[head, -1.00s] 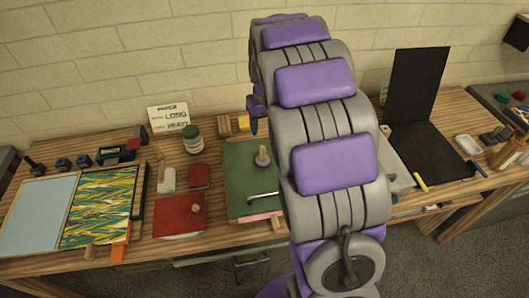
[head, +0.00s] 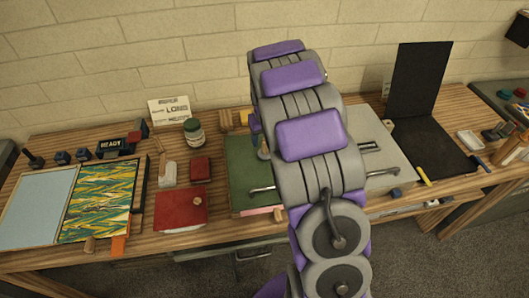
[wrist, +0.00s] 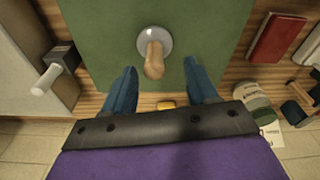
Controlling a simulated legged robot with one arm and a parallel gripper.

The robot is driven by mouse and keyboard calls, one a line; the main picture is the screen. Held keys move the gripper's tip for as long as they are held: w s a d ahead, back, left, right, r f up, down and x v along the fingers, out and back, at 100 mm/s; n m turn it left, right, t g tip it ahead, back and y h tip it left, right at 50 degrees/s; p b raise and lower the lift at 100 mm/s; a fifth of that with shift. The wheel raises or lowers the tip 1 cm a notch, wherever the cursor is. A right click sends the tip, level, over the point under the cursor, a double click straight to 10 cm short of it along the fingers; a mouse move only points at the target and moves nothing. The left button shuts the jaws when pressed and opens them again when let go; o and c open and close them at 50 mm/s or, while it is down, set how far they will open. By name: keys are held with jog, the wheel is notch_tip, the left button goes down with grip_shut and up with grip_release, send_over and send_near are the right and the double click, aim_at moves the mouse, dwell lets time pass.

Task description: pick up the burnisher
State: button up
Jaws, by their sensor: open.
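The burnisher, a tan wooden handle on a round pale metal foot, stands on a green board (wrist: 105,30). In the wrist view the burnisher (wrist: 154,58) is at upper centre, its handle pointing toward my gripper. In the head view the burnisher (head: 263,149) is partly hidden by my arm. My gripper (wrist: 160,68) is open, with its two blue fingers on either side of the handle as seen from the wrist. Nothing is held, and I see no contact. In the head view my arm hides the fingers.
A grey press-like box (head: 385,150) stands right of the green board (head: 240,165). A jar with a green lid (head: 194,134), a red book (head: 181,208) and a marbled tray (head: 103,205) are to the left. A black upright panel (head: 417,80) stands at the right.

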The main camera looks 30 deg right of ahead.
aim_at(265, 145)
jog(key=shift+f, duration=0.55)
jog(key=f, duration=0.1)
jog(key=d+f+b, duration=0.1)
jog(key=f, duration=0.1)
jog(key=w+f, duration=0.1)
jog(key=shift+d+f+b, duration=0.2)
jog(key=shift+b, duration=0.1)
jog(key=shift+s+a+r, duration=0.1)
jog(key=shift+a, duration=0.2)
jog(key=shift+c, duration=0.4)
jog(key=shift+a, duration=0.15)
jog(key=shift+c, duration=1.4)
jog(key=shift+d, duration=0.25)
grip_shut()
